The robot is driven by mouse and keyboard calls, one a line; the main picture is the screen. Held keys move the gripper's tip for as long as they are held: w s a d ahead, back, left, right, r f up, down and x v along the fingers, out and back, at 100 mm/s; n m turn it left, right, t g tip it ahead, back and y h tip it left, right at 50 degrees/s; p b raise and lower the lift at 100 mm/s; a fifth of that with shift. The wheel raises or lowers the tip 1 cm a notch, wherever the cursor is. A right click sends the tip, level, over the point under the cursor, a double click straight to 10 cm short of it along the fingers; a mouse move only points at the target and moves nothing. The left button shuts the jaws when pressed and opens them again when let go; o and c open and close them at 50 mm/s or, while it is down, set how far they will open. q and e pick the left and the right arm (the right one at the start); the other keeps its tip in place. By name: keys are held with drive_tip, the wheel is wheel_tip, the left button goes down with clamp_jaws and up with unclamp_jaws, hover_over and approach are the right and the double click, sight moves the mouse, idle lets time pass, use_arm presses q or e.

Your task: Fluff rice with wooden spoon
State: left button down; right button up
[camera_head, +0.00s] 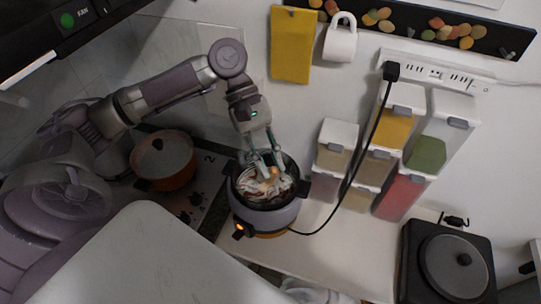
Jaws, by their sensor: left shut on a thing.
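A rice cooker (265,216) stands open on the counter, with a lit orange light on its front. The rice (255,187) inside looks whitish with brown patches. My left gripper (266,162) reaches down into the mouth of the cooker from above and is shut on the wooden spoon (273,172). Only a small tan part of the spoon shows between and below the fingers; the rest is hidden by the gripper and the rice. My right gripper is not in view.
A lidded orange pot (165,160) sits on the stove left of the cooker. Spice dispensers (335,146) stand close on the right, with the black cord (352,172) running past them. A black hot plate with a lidded pan (455,266) is farther right. Bare counter (335,252) lies between.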

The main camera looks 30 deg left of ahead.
use_arm(q)
drive_tip(key=shift+w+a+f, duration=0.4)
drive_tip(key=shift+f, duration=0.8)
drive_tip(key=shift+w+a+f, duration=0.4)
drive_tip(key=shift+w+f, duration=0.05)
drive_tip(key=shift+f, duration=0.7)
drive_tip(key=shift+w+a+f, duration=0.4)
drive_tip(key=shift+f, duration=0.8)
drive_tip(key=shift+d, duration=0.1)
